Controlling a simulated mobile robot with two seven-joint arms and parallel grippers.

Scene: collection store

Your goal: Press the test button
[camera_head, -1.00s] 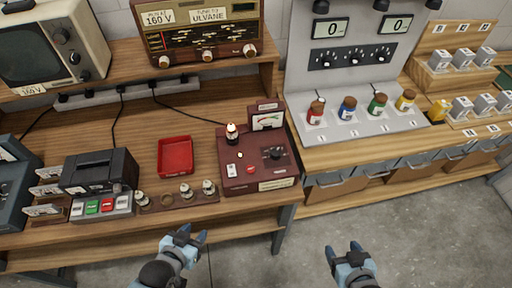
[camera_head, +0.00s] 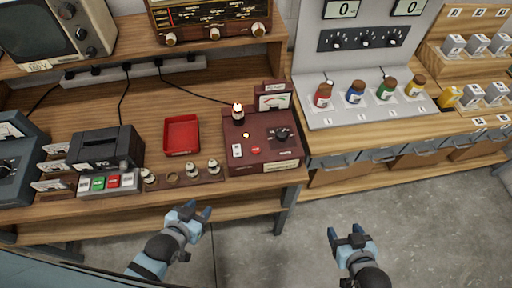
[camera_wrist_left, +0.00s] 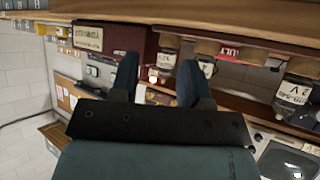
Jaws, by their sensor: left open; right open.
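A maroon tester box (camera_head: 240,162) stands at the right end of the wooden bench in the head view. A small red button (camera_head: 256,150) sits on its top, with a white switch (camera_head: 237,150) to its left and a dark knob (camera_head: 282,133) to its right. Any lettering by the button is too small to read. A tube (camera_head: 238,113) with a bright top stands upright in the box. My left gripper (camera_head: 193,213) is open and empty in front of the bench, below and left of the box. My right gripper (camera_head: 346,236) is open and empty over the floor.
Several small tubes (camera_head: 191,168) stand in a wooden strip along the bench front. A red tray (camera_head: 181,135) lies behind them. A dark device with coloured buttons (camera_head: 108,181) is at left. The grey counter (camera_head: 335,118) holds coloured bottles. Open floor lies before the furniture.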

